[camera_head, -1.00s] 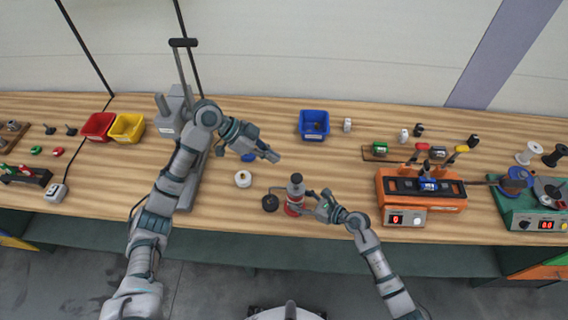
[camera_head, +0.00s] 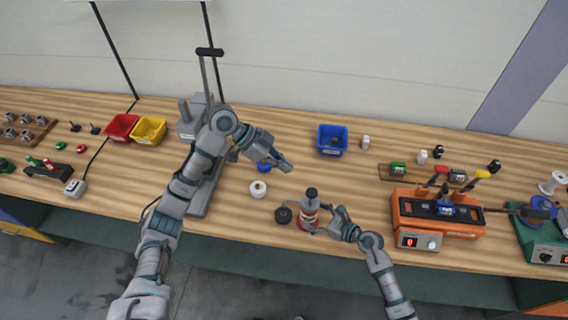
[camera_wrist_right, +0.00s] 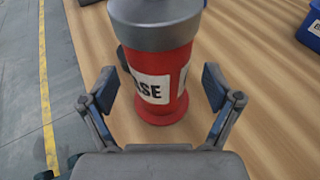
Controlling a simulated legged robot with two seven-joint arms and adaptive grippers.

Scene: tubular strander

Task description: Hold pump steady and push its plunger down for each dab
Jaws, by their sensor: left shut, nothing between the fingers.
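The pump (camera_head: 309,212) is a red bottle with a grey top and a white label, upright near the table's front edge. It also stands large in the right wrist view (camera_wrist_right: 172,100), its top cut off by the frame. My right gripper (camera_head: 327,218) is at its right side in the head view. In the wrist view its two fingers (camera_wrist_right: 158,95) are spread on either side of the red body, with no clear contact. My left gripper (camera_head: 290,167) is shut and empty, up and left of the pump's top.
A dark round piece (camera_head: 283,215) lies just left of the pump. A blue bin (camera_head: 332,141) stands behind. An orange machine (camera_head: 437,214) stands to the right; bare wood lies between.

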